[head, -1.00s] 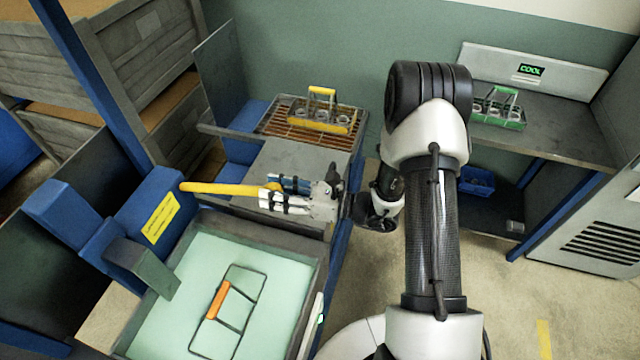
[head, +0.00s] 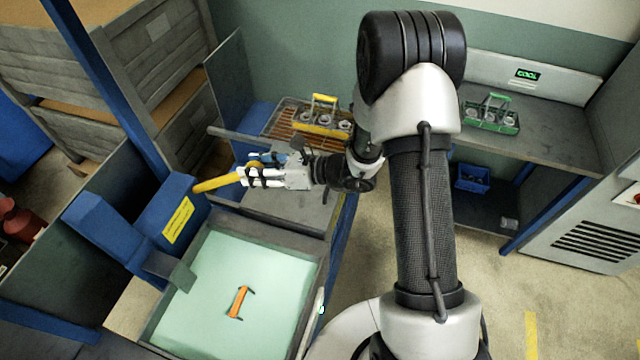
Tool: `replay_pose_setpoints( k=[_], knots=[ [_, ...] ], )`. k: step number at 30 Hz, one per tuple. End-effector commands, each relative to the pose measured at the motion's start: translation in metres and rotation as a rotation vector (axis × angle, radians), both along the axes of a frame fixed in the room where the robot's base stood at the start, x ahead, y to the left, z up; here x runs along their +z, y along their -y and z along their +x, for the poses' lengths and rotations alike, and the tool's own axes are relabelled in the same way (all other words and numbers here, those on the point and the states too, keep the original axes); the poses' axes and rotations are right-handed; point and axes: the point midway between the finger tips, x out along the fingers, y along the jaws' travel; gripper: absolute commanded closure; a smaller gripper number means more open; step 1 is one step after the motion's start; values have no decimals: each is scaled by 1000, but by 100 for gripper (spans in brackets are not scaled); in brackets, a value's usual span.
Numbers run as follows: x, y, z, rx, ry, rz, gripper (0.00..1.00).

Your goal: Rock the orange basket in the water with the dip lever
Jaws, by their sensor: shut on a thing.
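My gripper (head: 252,176) is shut on the yellow dip lever (head: 217,183), which sticks out from the blue housing beside the water tank (head: 262,236). The orange basket (head: 239,302) is in the pale green water of the tank. Its orange handle bar and short dark stubs of the frame show at the surface. The rest of the basket is hidden under the cloudy water. The gripper's fingers cover the lever's far end.
A yellow-handled basket (head: 323,119) with rings stands on a rack behind the tank. A green basket (head: 491,117) stands on the bench at the right under a COOL display (head: 528,74). A blue bin (head: 472,179) sits below that bench.

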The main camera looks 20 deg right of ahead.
Motion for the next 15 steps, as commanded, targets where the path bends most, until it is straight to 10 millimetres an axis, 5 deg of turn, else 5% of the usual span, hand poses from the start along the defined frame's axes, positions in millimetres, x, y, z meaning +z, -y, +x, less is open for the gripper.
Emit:
replay_pose_setpoints(
  k=[5, 6, 15],
  knots=[
    [6, 0, 3, -2, 13, 10, 100],
    [6, 0, 3, -2, 13, 10, 61],
    [4, 0, 2, -1, 9, 7, 42]
  ],
)
